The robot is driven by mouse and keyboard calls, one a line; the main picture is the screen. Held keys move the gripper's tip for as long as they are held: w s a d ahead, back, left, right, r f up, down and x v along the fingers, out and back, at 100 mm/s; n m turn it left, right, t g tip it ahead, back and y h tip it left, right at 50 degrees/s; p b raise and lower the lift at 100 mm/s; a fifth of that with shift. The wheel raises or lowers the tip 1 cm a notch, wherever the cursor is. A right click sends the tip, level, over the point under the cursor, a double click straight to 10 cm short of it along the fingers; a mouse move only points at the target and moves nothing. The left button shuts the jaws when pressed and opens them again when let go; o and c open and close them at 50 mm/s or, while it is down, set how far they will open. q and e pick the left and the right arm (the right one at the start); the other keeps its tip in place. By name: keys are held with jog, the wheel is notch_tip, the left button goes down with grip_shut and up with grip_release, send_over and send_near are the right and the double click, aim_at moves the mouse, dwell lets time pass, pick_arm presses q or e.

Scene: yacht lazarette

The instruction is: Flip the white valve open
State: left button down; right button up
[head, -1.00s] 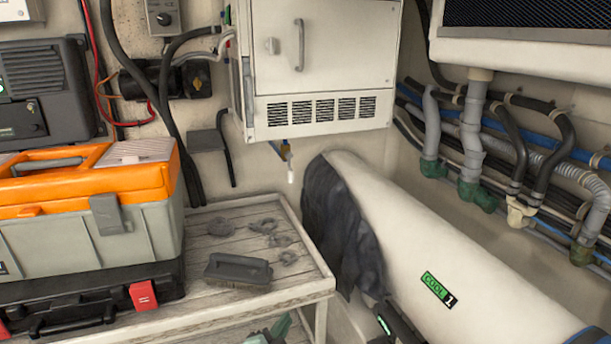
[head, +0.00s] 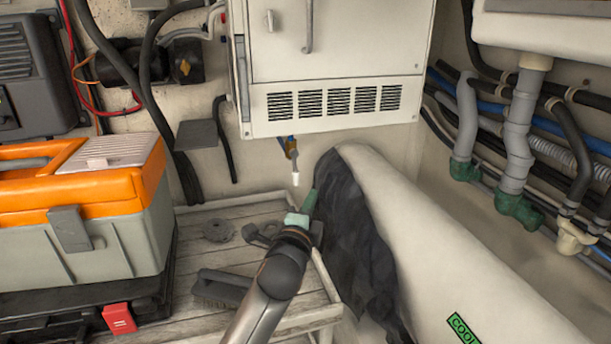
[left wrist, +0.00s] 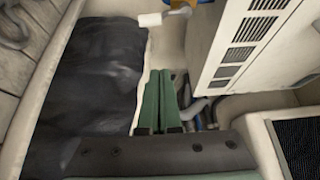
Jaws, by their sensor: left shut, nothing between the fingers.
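The white valve handle (head: 295,179) is a small white lever hanging down from a brass and blue fitting (head: 289,147) under the wall cabinet. In the left wrist view the white handle (left wrist: 151,19) shows near the top, lying sideways. My left gripper (head: 310,194) is just below and a little right of the handle in the head view, with a visible gap. In the left wrist view its green fingers (left wrist: 163,75) are together and empty, pointing up towards the handle without touching it. My right gripper is in neither current view.
The white cabinet (head: 335,65) overhangs the valve. A large white cylinder (head: 450,230) with a dark cloth (head: 355,235) lies just right of my gripper. A slatted bench (head: 310,305) below holds an orange toolbox (head: 75,200) and a dark brush (head: 218,286).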

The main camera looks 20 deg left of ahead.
pick_arm(q)
jog(key=shift+s, duration=0.1)
jog(key=w, duration=1)
jog(key=a, duration=0.1)
jog(key=s+a+p, duration=0.1)
jog(key=a, duration=0.1)
jog(key=a+p, duration=0.1)
jog(key=shift+s+a, duration=0.15)
jog(key=shift+s, duration=0.1)
